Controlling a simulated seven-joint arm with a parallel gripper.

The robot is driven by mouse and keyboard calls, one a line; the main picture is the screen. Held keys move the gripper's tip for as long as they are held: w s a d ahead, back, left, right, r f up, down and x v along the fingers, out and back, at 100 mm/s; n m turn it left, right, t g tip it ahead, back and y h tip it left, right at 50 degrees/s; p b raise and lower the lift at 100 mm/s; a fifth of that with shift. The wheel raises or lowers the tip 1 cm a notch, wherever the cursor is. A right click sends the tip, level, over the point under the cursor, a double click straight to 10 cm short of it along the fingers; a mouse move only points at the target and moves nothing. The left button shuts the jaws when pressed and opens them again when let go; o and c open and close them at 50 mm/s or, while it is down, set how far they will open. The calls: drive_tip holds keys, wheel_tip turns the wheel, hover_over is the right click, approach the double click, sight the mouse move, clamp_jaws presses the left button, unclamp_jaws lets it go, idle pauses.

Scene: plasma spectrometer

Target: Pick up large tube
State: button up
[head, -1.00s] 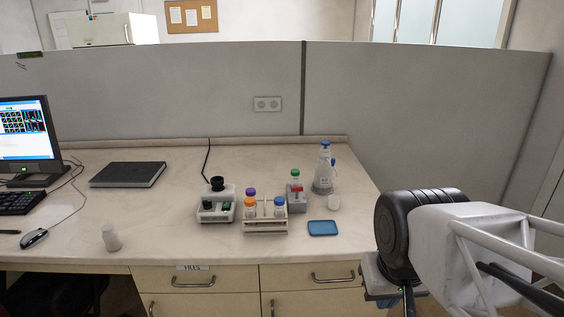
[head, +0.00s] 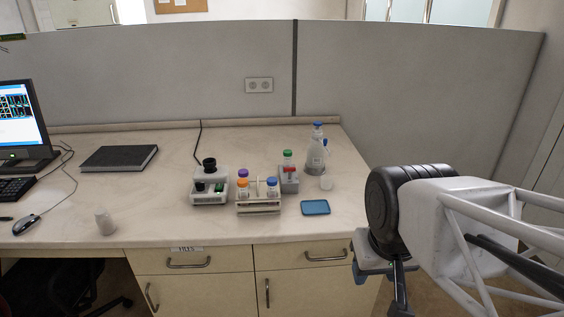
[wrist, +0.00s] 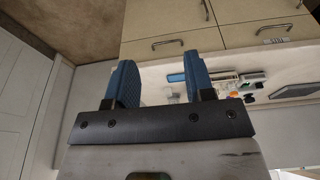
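Several capped tubes stand on the desk in the head view. Purple-capped (head: 242,174), orange-capped (head: 242,186) and blue-capped (head: 271,184) tubes stand in a pale rack (head: 258,208). A green-capped tube (head: 287,157) stands upright in a small grey holder (head: 289,183) to the right of the rack. I cannot tell for certain which one is the large tube. My gripper shows in the wrist view (wrist: 160,84) with its two blue fingers apart and nothing between them. It is off the desk's front right, well away from the tubes.
A blue tray (head: 315,208) lies at the desk's right front. A wash bottle (head: 317,152) stands behind it, with a white cup (head: 326,183) nearby. A grey device (head: 209,187) is left of the rack. A white cup-like piece (head: 104,222) stands near the front edge.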

drive_tip(key=o, duration=0.3)
drive_tip(key=w+r+n, duration=0.2)
drive_tip(key=w+r, duration=0.1)
drive_tip(key=w, duration=0.5)
drive_tip(key=w+r+n, duration=0.1)
drive_tip(key=w+r, duration=0.2)
drive_tip(key=w, duration=0.6)
drive_tip(key=n+g, duration=0.3)
drive_tip(key=n, duration=0.7)
hover_over(288, 151)
drive_tip(key=s, duration=0.1)
wheel_tip(288, 151, down, 13)
drive_tip(key=shift+f, duration=0.2)
drive_tip(key=shift+w+f+n, duration=0.35)
drive_tip(key=shift+w+n, duration=0.05)
drive_tip(key=shift+w, duration=0.05)
